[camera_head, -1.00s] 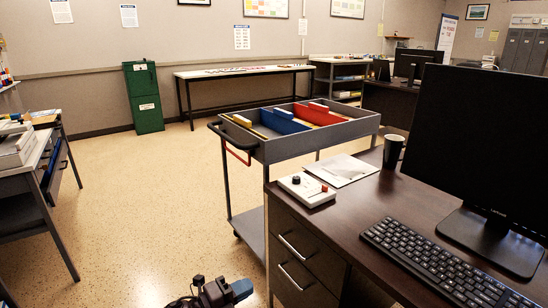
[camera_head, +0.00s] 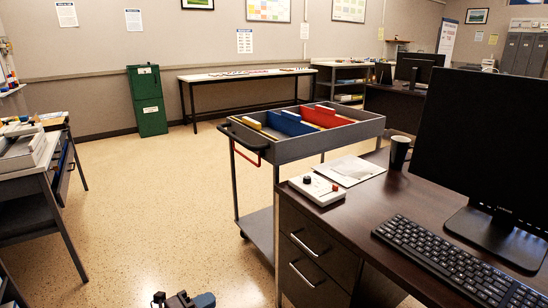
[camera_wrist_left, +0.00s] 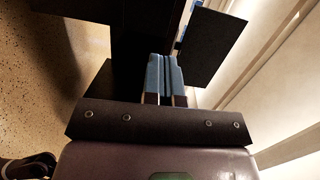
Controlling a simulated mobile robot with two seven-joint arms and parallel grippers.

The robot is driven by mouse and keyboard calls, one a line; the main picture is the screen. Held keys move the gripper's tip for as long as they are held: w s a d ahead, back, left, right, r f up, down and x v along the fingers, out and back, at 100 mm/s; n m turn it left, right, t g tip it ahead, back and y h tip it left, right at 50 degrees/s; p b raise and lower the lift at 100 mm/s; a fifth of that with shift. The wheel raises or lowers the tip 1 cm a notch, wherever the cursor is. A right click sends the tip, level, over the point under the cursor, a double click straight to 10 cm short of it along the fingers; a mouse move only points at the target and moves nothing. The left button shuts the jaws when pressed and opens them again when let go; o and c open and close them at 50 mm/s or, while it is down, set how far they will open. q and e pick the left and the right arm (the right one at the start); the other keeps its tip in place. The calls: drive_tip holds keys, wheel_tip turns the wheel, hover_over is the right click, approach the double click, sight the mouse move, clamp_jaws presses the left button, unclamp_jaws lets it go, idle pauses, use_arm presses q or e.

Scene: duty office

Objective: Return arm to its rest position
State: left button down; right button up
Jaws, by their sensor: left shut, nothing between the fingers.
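My left gripper (camera_wrist_left: 165,80) shows in the left wrist view with its two blue-grey fingers together and nothing between them. In the head view only a small part of my left gripper (camera_head: 184,300) shows at the bottom edge, over the speckled floor, left of the desk drawers. It touches nothing that I can see. Most of my left arm is below the picture. My right gripper is in neither view.
A dark desk (camera_head: 420,200) stands close on the right with a monitor, keyboard (camera_head: 460,262), cup (camera_head: 399,152) and white control box (camera_head: 317,189). A grey cart (camera_head: 300,148) with folders stands behind it. Another desk (camera_head: 35,165) is on the left. The floor (camera_head: 150,210) between is clear.

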use_arm(q)
drive_tip(key=s+a+f+n+t+y, duration=0.1)
drive_tip(key=s+a+f+n+y, duration=0.2)
drive_tip(key=s, duration=0.5)
drive_tip(key=s+a+f+n+y, duration=0.1)
drive_tip(key=s+a+n+y, duration=0.1)
drive_tip(key=s+a+n, duration=0.4)
drive_tip(key=s+a+f+n+t+y, duration=0.1)
drive_tip(key=s+a+f+n+y, duration=0.25)
drive_tip(key=s, duration=0.55)
drive_tip(key=s+a+r+n+g+y, duration=0.15)
drive_tip(key=s+n, duration=0.25)
drive_tip(key=s, duration=0.5)
drive_tip(key=s+a+r+n+g+y, duration=0.1)
drive_tip(key=s+a+r+n+g, duration=0.2)
drive_tip(key=s, duration=0.7)
drive_tip(key=shift+w+d+f+n+t+y, duration=0.55)
drive_tip(key=shift+w+d+f+n+y, duration=0.2)
drive_tip(key=shift+d+n, duration=2.4)
wheel_tip(320, 180, up, 10)
drive_tip(key=t+p, duration=0.1)
drive_tip(key=p, duration=1.1)
drive_tip(key=shift+n+p, duration=0.3)
drive_tip(key=shift+p, duration=0.05)
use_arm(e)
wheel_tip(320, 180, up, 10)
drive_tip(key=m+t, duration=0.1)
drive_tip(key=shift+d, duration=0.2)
